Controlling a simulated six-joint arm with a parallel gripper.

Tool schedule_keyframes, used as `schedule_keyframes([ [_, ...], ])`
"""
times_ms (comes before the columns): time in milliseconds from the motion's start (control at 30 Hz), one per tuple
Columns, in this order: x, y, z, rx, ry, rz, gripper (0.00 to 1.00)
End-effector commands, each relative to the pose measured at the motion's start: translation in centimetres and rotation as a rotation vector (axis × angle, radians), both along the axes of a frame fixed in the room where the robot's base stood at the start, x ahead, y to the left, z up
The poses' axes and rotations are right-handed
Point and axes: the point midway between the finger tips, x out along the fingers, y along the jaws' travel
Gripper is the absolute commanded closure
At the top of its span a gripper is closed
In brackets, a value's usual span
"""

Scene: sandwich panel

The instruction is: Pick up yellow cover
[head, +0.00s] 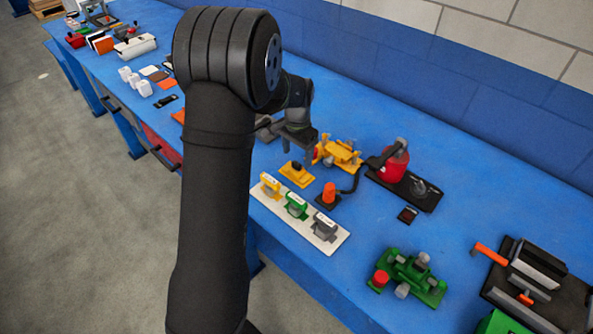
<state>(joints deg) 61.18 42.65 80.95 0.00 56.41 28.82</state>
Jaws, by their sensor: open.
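The yellow cover (296,175) appears to be a flat yellow plate with a small dark part on top. I cannot tell the exact height gap to the cover. A larger yellow assembly (342,154) stands just to the right of my gripper.
A white strip (325,246) holds yellow, green and grey blocks at the front edge. An orange-topped button (329,193) stands near the cover. A red cylinder (392,166) sits on a black base to the right. A green assembly (408,275) is further right, with bare table around it.

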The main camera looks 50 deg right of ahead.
Motion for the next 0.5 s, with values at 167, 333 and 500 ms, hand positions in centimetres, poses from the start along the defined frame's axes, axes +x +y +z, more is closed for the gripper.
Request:
schedule_keyframes([
  [167,0.0,0.1,-1.4,0.002,0.001,0.000,0.31],
  [333,0.1,0.3,-4.0,0.003,0.001,0.000,0.31],
  [500,0.1,0.3,-5.4,0.001,0.000,0.000,0.31],
])
